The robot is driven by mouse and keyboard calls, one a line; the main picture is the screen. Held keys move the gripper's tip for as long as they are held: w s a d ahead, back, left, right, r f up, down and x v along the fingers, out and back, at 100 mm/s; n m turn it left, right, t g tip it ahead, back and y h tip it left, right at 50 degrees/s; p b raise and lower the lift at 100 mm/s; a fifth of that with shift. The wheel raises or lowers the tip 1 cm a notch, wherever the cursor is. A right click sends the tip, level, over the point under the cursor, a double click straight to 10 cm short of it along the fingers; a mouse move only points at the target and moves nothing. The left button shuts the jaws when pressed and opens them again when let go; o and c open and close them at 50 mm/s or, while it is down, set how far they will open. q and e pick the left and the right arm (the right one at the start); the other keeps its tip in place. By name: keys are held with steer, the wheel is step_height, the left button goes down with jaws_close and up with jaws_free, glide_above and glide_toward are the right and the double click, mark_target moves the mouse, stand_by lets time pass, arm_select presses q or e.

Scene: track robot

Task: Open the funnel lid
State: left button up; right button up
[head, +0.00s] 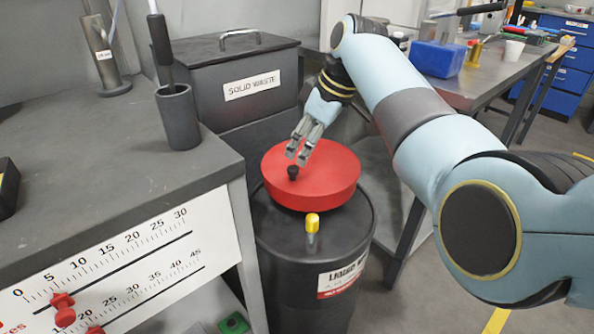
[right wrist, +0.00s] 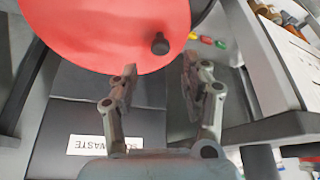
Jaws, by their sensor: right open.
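The red funnel lid (head: 325,180) lies over the top of the dark liquid waste drum (head: 315,270) in the head view. A black knob (head: 292,173) stands on the lid near its left edge. In the right wrist view the lid (right wrist: 100,25) fills the upper left, with the knob (right wrist: 160,44) near its edge. My right gripper (head: 297,157) is open and empty just above the knob; in the wrist view the knob appears beyond the gap between the fingers (right wrist: 158,78). Whether a finger touches the knob cannot be told. My left gripper is not in view.
A yellow-capped fitting (head: 312,222) stands on the drum's front top. The solid waste bin (head: 235,75) is behind the drum. A grey bench (head: 90,190) with a dark cup (head: 178,117) is at left. A metal table (head: 465,85) stands at right.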

mark_target(293, 168)
steer(key=b+x, duration=0.1)
steer(key=x, duration=0.4)
steer(key=shift+f+b, duration=0.1)
steer(key=shift+b, duration=0.2)
steer(key=shift+w+a+f, duration=0.1)
steer(key=shift+a+f, duration=0.1)
steer(key=shift+f, duration=0.35)
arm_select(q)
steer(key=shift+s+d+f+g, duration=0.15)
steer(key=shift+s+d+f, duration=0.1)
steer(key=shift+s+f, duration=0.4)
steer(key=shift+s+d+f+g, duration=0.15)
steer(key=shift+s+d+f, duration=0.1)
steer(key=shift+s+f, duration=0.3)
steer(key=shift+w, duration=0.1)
arm_select(e)
steer(key=shift+c, duration=0.6)
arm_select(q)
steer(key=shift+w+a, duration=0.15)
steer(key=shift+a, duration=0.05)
arm_select(e)
jaws_close()
